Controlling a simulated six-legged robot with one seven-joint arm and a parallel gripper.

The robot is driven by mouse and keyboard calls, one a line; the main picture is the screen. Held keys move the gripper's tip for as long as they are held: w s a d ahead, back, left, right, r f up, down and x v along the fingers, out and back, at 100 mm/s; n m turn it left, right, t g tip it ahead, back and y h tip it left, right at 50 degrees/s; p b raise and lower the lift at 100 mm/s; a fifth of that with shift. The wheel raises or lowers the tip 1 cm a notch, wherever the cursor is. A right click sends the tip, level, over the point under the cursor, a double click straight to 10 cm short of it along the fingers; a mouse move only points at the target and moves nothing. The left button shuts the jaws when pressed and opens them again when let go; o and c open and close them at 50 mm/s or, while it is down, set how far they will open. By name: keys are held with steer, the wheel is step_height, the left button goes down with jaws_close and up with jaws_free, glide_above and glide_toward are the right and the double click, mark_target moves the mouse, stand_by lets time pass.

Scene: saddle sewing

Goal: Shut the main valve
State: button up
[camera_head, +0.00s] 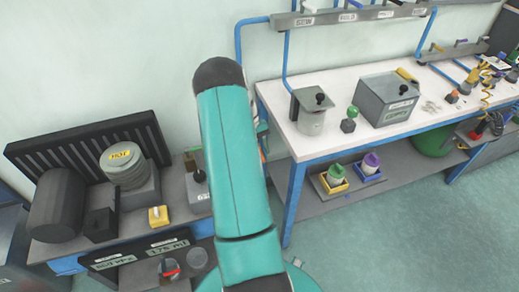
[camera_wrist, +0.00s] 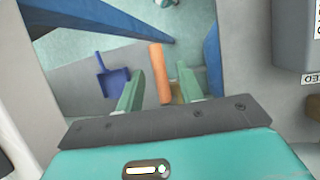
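No part that I can name for certain as the main valve shows. A red-marked round knob (camera_head: 170,268) is on the dark front panel of the left bench. In the wrist view, my gripper (camera_wrist: 159,78) is open, with its two green fingers apart. An orange cylinder (camera_wrist: 160,58) shows in the gap between them, with space on both sides; its depth relative to the fingertips is unclear. In the head view, my teal arm hides the gripper and what lies behind it.
A blue dustpan (camera_wrist: 112,80) lies left of the fingers. A white-topped workbench (camera_head: 345,142) with blue legs stands at right, carrying a grey box (camera_head: 385,100). Blue pipes (camera_head: 238,45) run up the wall. The left bench holds a black cylinder (camera_head: 58,205) and stacked discs (camera_head: 124,168).

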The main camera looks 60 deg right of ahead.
jaws_close()
steer(key=shift+s+d, duration=0.1)
steer(key=shift+s+d+n+t+h, duration=0.1)
steer(key=shift+d+n+t+h, duration=0.7)
steer(key=shift+n, duration=2.2)
steer(key=shift+s+d+n+t+h, duration=0.15)
steer(key=shift+d+n+h, duration=1.15)
steer(key=shift+n, duration=1.7)
steer(key=shift+d+n+t+h, duration=0.7)
steer(key=shift+n+h, duration=0.5)
steer(key=shift+n, duration=1.8)
steer(key=shift+d, duration=0.15)
